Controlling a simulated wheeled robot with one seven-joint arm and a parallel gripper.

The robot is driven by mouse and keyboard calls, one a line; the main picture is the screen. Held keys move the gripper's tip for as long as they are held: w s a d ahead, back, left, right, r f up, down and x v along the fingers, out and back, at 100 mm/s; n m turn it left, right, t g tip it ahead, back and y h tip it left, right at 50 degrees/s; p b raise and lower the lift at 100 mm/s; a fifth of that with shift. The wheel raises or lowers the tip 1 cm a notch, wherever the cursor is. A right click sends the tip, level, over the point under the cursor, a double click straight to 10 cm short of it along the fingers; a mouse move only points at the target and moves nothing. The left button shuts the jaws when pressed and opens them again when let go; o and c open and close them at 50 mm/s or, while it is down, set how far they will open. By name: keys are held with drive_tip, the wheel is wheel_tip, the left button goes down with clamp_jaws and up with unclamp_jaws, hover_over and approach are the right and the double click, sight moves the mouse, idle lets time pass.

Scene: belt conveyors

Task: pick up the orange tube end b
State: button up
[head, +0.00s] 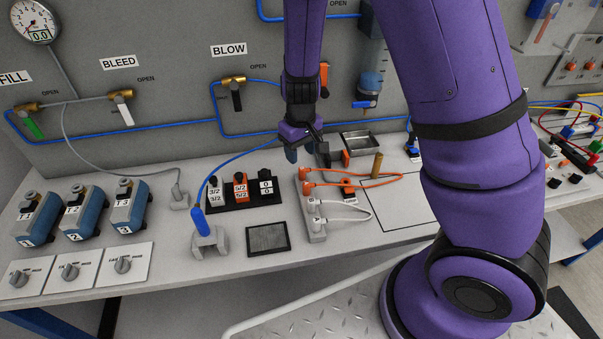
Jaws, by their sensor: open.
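An orange tube (385,174) lies in a loop on the bench, right of a narrow light grey rack (317,237). Its two orange ends (304,173) sit one behind the other at the far part of the rack. I cannot make out which one is end b. My gripper (307,153) hangs above and just behind these ends, fingers pointing down. It is open, with nothing visible between its fingers. It appears apart from the tube. The arm partly hides the area behind.
A white tube (350,206) loops from the same rack. A dark square pad (268,238) and valve blocks (240,188) stand to the left. A metal tray (361,144) and a brown peg (377,165) are behind right. A white outlined panel (400,212) looks clear.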

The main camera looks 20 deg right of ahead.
sight(302, 168)
drive_tip(key=shift+s+d+f, duration=0.1)
drive_tip(key=shift+d+f, duration=0.05)
drive_tip(key=shift+f, duration=3.55)
clamp_jaws()
